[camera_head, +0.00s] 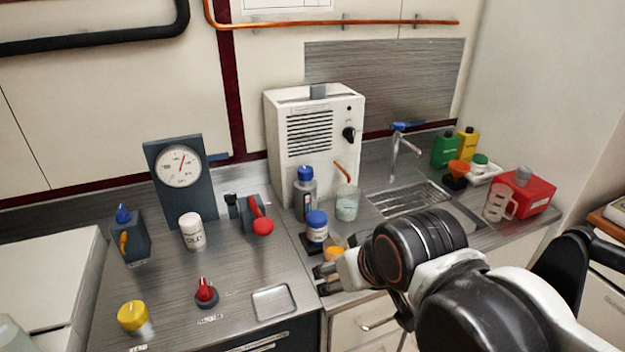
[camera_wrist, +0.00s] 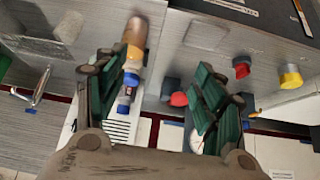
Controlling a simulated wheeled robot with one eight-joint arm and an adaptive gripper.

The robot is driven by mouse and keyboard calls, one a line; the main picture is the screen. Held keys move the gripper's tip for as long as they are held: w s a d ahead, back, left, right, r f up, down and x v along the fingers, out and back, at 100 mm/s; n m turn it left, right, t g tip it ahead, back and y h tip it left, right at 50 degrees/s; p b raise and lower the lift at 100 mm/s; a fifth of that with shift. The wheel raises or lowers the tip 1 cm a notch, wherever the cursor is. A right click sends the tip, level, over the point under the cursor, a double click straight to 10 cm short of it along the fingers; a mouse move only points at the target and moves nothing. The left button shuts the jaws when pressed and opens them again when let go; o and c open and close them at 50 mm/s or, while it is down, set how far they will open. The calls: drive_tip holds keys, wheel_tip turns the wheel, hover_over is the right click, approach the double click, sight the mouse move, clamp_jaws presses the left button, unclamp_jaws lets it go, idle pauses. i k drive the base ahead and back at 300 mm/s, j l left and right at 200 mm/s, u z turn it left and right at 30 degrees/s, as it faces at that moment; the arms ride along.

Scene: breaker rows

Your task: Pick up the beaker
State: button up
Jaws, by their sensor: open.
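The beaker (camera_head: 346,205) is clear glass with pale greenish contents. It stands upright on the steel counter in front of the white vented box, to the right of the blue-capped bottles. My gripper (camera_head: 328,277) is at the counter's front edge, nearer the camera than the beaker and apart from it; my wrist hides part of it. In the wrist view my gripper (camera_wrist: 155,75) has its green fingers spread with nothing held between them. A pale cylinder left of the fingers there may be the beaker, but I cannot tell.
A grey blue-capped bottle (camera_head: 305,190), a white blue-lidded jar (camera_head: 317,230) and an orange-topped container (camera_head: 335,254) stand close by. The vented box (camera_head: 313,145) is behind. A sink (camera_head: 412,200) and tap (camera_head: 399,150) lie right; a red-knobbed lever (camera_head: 262,225) is left.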

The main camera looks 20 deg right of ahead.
sight(347, 203)
drive_tip(key=k+l, duration=0.1)
drive_tip(key=l, duration=0.25)
drive_tip(key=k+l, duration=0.1)
drive_tip(key=l, duration=0.3)
drive_tip(key=k+l+u, duration=0.1)
drive_tip(key=l, duration=0.25)
